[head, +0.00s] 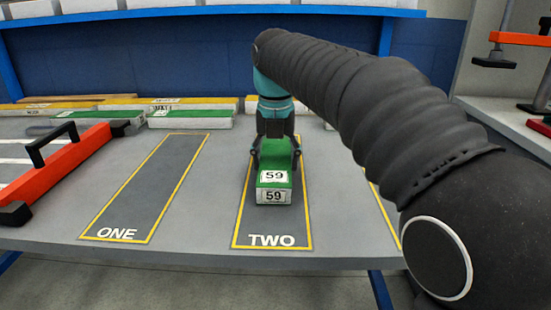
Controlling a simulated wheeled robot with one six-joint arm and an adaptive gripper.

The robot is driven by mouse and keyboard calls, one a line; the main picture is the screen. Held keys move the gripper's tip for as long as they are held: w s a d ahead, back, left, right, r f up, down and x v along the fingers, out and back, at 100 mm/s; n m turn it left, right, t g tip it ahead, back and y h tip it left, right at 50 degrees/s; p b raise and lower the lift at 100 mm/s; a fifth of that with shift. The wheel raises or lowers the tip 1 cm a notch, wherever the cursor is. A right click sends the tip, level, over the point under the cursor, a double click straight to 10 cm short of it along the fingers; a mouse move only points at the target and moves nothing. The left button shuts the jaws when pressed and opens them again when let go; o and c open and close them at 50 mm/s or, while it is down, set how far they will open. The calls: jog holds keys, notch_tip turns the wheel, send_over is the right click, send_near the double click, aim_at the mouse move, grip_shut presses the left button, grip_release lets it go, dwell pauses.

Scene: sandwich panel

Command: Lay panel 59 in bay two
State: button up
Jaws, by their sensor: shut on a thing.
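Panel 59 (274,179) has a green top and a pale edge, with the number 59 on its top and front end. It is over the bay marked TWO (244,226), a dark strip outlined in yellow, and lies lengthwise along it. I cannot tell whether its underside touches the bay. My gripper (275,152) points down and is shut on the panel, with a finger at each side. The panel's far part is hidden behind my gripper.
Bay ONE (158,185) is empty to the left. An orange tool with a black handle (60,175) lies at the far left. Several green and yellow panels (190,119) lie along the back of the table. Orange clamps (520,39) are at the right.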

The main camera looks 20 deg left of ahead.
jog(key=shift+f, duration=0.1)
jog(key=o, duration=1.3)
jog(key=shift+c, duration=0.2)
